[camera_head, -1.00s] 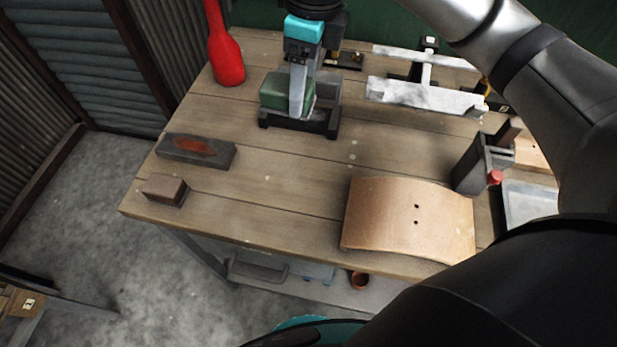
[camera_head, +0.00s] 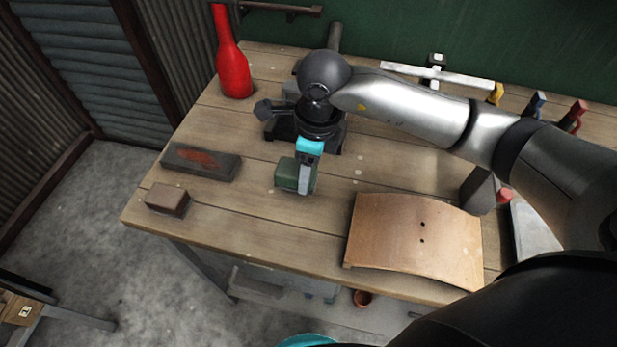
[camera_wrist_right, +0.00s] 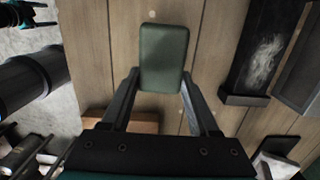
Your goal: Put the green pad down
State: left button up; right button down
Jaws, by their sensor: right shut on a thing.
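The green pad (camera_head: 287,174) is a small dark green block, held between the fingers of my right gripper (camera_head: 304,181). In the right wrist view, the pad (camera_wrist_right: 164,58) sits between the two fingertips, with bare planks around it. My right gripper is shut on it over the middle of the wooden table (camera_head: 255,205). I cannot tell whether the pad touches the table. The black holder (camera_head: 337,140) stands behind, partly hidden by my right wrist.
A curved wooden board (camera_head: 400,240) lies to the right. A dark grey block with a reddish patch (camera_head: 201,161) and a small brown block (camera_head: 167,199) lie to the left. A red bottle (camera_head: 233,70) stands at the back left. The planks in front of the pad are clear.

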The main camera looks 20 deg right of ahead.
notch_tip(320, 180, down, 3)
jog(key=shift+r, duration=0.1)
jog(key=shift+f, duration=0.25)
jog(key=shift+c, duration=0.7)
grip_release()
jog(key=shift+r, duration=0.15)
jog(key=r, duration=0.8)
jog(key=d+r, duration=0.1)
jog(key=r, duration=0.3)
jog(key=shift+s, duration=0.3)
